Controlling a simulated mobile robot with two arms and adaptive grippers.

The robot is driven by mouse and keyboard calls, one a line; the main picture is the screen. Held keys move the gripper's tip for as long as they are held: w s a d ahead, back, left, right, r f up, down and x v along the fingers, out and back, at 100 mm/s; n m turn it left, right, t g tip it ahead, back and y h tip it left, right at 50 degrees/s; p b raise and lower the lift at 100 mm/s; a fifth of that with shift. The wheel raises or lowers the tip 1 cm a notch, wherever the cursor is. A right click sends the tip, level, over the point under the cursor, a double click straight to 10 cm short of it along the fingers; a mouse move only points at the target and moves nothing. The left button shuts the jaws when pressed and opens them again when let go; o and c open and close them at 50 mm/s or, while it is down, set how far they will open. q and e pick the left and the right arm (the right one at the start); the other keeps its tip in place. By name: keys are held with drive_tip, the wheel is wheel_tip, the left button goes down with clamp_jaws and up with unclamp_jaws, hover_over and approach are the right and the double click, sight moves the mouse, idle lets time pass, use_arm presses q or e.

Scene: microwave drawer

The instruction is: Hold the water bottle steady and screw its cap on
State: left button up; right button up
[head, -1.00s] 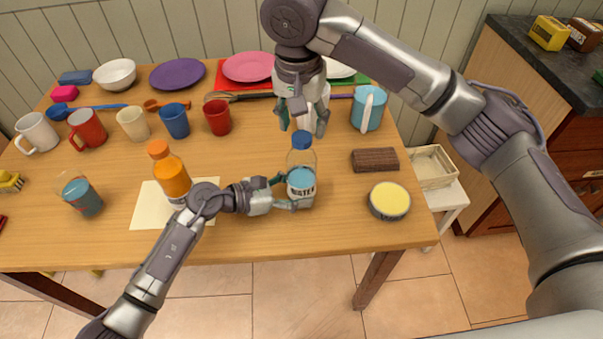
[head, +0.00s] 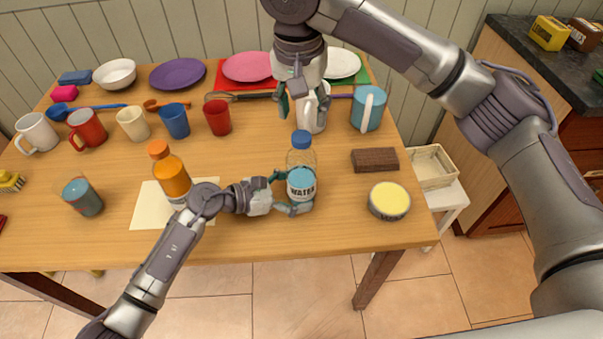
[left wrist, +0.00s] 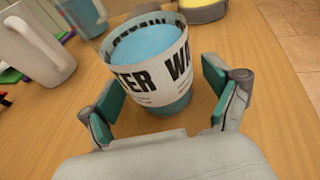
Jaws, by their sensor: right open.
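The clear water bottle (head: 301,187) stands upright on the table with its blue cap (head: 301,140) on top. Its label and blue water fill the left wrist view (left wrist: 150,70). My left gripper (head: 291,192) has its fingers spread on either side of the bottle's lower part. In the left wrist view, a gap shows between the right finger and the bottle; contact at the left finger is unclear. My right gripper (head: 304,103) is open and empty, above and behind the cap, apart from it.
An orange bottle (head: 172,178) stands left, on a pale sheet (head: 147,209). A white container (head: 317,116) stands behind the water bottle. A blue pitcher (head: 368,110), brown block (head: 375,160) and yellow-topped tin (head: 389,201) are right. Several mugs line the left.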

idle(0.3)
use_arm(q)
drive_tip(key=v, duration=1.2)
drive_tip(key=shift+s, duration=0.1)
